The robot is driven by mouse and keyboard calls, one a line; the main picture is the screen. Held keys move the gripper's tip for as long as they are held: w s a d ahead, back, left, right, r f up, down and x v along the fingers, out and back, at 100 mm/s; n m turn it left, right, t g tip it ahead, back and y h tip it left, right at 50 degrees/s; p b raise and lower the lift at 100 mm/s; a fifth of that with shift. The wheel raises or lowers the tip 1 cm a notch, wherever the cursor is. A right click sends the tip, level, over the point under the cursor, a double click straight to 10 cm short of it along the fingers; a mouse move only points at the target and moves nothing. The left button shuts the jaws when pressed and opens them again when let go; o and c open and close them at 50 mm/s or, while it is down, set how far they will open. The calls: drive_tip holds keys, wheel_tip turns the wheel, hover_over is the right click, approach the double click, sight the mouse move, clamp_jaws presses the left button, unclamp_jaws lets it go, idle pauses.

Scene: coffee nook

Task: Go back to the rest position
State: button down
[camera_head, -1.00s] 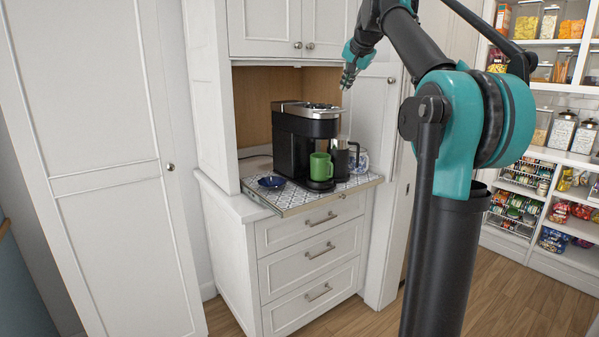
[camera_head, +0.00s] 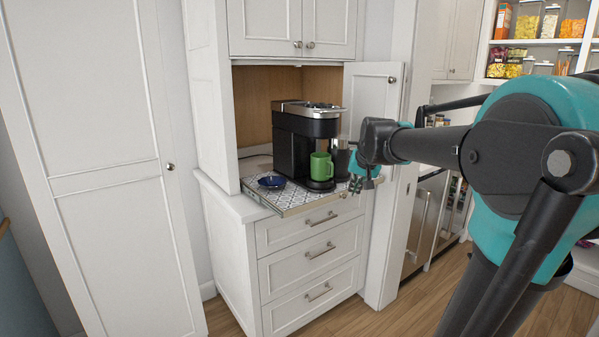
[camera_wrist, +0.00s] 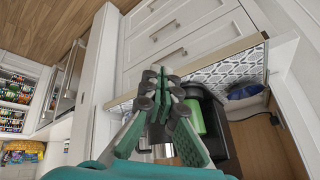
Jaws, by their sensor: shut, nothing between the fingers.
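My gripper (camera_head: 362,184) is shut and empty. In the head view it hangs at the right end of the patterned pull-out tray (camera_head: 290,200), in front of the dark pitcher (camera_head: 340,158) and partly hiding it. In the wrist view my gripper (camera_wrist: 158,88) is in the middle, with the tray (camera_wrist: 225,70) behind it. A green mug (camera_head: 320,166) stands upright on the base of the black coffee machine (camera_head: 292,150). The mug (camera_wrist: 194,118) is partly hidden by my fingers in the wrist view.
A blue bowl (camera_head: 271,182) sits on the tray's left part. White drawers (camera_head: 310,255) are below the tray, and an open cabinet door (camera_head: 372,100) stands to its right. Wood floor (camera_head: 400,310) is clear in front. Pantry shelves (camera_head: 540,42) are at the right.

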drive_tip(key=s+d+f+n+g, duration=0.2)
drive_tip(key=s+f, duration=2.3)
drive_tip(key=s, duration=0.1)
drive_tip(key=shift+s+n+h, duration=0.2)
drive_tip(key=shift+n+h, duration=0.2)
drive_tip(key=shift+w+a, duration=0.1)
